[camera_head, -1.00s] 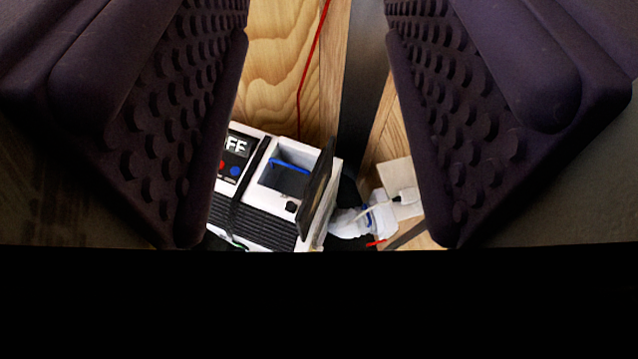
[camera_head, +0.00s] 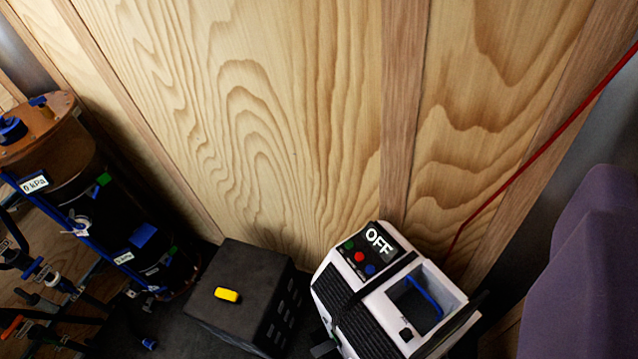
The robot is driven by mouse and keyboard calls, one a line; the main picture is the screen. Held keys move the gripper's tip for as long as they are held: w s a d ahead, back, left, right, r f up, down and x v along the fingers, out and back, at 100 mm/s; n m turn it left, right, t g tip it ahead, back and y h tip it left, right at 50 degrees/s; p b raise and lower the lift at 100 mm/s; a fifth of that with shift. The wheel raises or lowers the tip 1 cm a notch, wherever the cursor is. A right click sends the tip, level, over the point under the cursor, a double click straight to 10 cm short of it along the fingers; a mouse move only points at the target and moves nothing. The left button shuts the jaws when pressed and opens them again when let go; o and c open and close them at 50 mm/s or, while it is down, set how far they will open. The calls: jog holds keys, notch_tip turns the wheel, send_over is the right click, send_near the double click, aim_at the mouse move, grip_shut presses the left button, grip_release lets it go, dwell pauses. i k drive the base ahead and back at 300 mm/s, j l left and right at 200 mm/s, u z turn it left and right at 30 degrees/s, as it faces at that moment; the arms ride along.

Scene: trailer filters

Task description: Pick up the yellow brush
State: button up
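The yellow brush (camera_head: 227,295) is a small yellow block lying on top of a dark grey box (camera_head: 212,262), low and left of centre. It is apart from my gripper. One purple-grey part of my gripper (camera_head: 583,280) shows at the right edge. The other finger is out of view, so the opening between them cannot be seen.
Right of the box stands a white and black machine (camera_head: 372,290) with an OFF display and an open compartment. At left is a dark cylinder (camera_head: 120,215) with a copper top, blue fittings and pipes beside it. A wooden wall (camera_head: 270,110) and red cable (camera_head: 545,155) are behind.

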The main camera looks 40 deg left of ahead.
aim_at(229, 295)
jog(key=u, duration=1.9)
jog(key=z, duration=1.9)
jog(key=u, duration=1.7)
